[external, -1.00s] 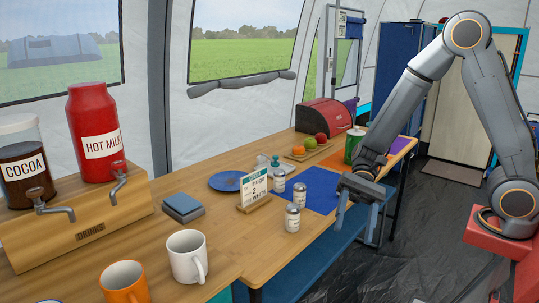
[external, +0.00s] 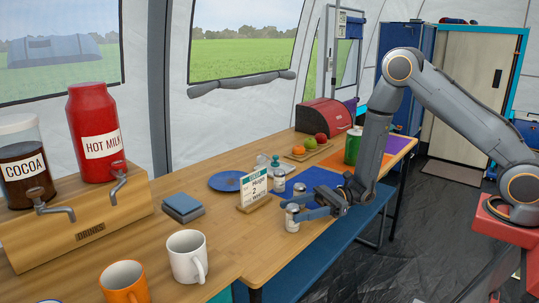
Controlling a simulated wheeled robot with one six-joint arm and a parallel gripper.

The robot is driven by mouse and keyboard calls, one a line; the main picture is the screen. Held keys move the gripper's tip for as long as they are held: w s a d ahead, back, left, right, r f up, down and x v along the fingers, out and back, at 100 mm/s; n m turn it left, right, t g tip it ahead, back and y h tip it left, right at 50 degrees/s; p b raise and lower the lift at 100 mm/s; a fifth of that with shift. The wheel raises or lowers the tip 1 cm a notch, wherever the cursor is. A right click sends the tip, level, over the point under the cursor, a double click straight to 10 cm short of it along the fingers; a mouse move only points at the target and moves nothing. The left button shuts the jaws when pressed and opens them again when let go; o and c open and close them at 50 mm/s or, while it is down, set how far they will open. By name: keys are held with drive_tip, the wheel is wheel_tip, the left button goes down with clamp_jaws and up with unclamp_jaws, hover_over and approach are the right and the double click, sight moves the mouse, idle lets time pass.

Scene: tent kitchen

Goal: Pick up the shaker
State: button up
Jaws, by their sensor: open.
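Several small white shakers with grey lids stand upright on the wooden table, seen in the external view. The nearest shaker (external: 292,225) is by the table's front edge. Another shaker (external: 299,189) stands behind it and is partly hidden by my gripper. A third shaker (external: 279,181) stands further back to the left. My gripper (external: 294,209) is open and low over the table, fingers pointing left. Its fingertips are at the upper part of the nearest shaker, seemingly one on each side. I cannot tell whether they touch it.
A card on a wooden stand (external: 254,189) is close left of the shakers. A blue mat (external: 312,177) lies behind my gripper. A white mug (external: 187,258) and an orange mug (external: 124,283) stand at the front left. A green can (external: 353,147) is at the back right.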

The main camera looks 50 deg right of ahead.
sight(287, 214)
drive_tip(key=x, duration=0.5)
drive_tip(key=shift+s+a+f, duration=0.15)
drive_tip(key=shift+a+f, duration=0.1)
drive_tip(key=shift+f, duration=0.05)
drive_tip(key=c, duration=1.2)
drive_tip(key=shift+r, duration=0.15)
